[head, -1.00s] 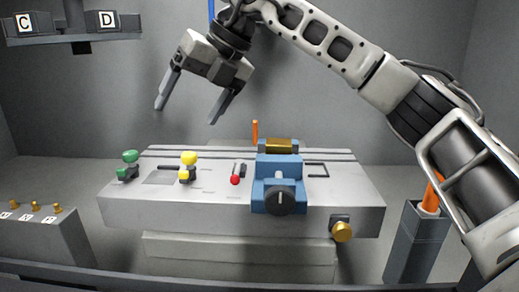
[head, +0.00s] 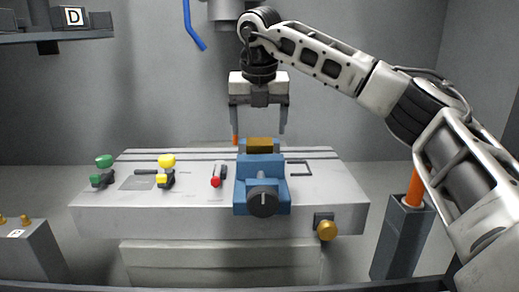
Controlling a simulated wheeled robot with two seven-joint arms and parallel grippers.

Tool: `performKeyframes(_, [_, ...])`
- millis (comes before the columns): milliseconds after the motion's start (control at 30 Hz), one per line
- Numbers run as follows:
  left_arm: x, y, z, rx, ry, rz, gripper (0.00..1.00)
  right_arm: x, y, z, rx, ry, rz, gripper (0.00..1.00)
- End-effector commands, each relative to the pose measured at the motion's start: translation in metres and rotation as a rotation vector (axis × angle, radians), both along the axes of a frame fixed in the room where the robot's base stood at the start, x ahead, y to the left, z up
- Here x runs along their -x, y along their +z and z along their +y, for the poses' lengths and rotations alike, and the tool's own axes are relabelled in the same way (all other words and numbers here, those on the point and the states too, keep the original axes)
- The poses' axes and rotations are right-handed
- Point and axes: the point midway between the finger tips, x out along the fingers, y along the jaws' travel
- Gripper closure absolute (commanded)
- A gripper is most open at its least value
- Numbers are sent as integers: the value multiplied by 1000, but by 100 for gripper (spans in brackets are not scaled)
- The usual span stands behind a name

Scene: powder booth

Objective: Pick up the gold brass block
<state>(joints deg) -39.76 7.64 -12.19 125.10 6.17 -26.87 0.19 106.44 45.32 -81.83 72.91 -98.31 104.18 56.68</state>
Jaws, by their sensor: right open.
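The gold brass block (head: 260,145) sits in the blue vise (head: 262,172) on the grey machine table. Only its top and front face show above the vise jaws. My right gripper (head: 258,132) points straight down above and around the block's place in the picture, with one finger to each side. Its jaws are open and empty. The fingertips look level with or just behind the block; the exact depth gap cannot be told. My left gripper is not in the head view.
An orange rod (head: 235,139) stands behind the vise near the left finger. Green (head: 104,161), yellow (head: 167,161) and red (head: 215,182) knobs stand on the grey table (head: 120,207) to the left. A post (head: 402,238) with an orange rod stands at right.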

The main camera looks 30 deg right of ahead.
Motion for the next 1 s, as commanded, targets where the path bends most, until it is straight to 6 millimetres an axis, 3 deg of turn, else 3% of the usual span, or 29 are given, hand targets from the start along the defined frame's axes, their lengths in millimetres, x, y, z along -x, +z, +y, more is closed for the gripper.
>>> performKeyframes(367, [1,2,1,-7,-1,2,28,-11,-45,-10,1,-1,2,20])
performKeyframes(667, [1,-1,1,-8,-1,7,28,-12,-50,-11,0,0,0,20])
performKeyframes(867, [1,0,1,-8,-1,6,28,-12,-50,-11,0,0,0,76])
performKeyframes(1000, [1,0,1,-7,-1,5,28,-12,-49,-11,0,0,-2,77])
